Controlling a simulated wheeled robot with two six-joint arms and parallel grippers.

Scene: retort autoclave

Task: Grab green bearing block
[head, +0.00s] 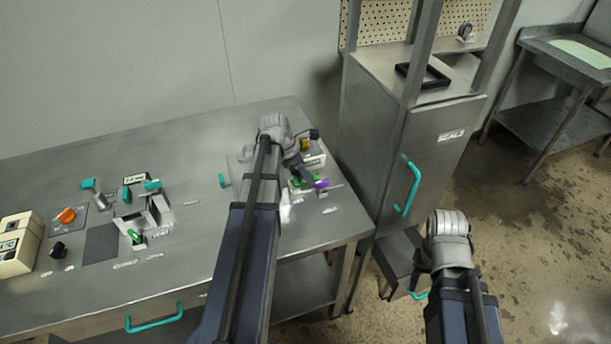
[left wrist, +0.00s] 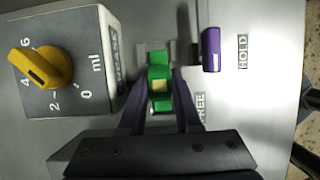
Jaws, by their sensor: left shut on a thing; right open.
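The green bearing block (left wrist: 160,73) shows in the left wrist view between the dark fingers of my left gripper (left wrist: 161,98), which is shut on it. The block has a pale yellow patch on top, and a grey mount shows behind it. In the head view the green block (head: 299,182) is partly hidden by my left gripper (head: 304,176) at the bench's right end. My right gripper (head: 407,285) is open and empty, low beside the cabinet, away from the block.
A dial box with a yellow knob (left wrist: 40,69) stands left of the block. A purple lever (left wrist: 211,50) stands close on its right, by a HOLD label (left wrist: 243,51). In the head view, a cabinet (head: 432,130) with a teal handle stands right of the bench (head: 190,250).

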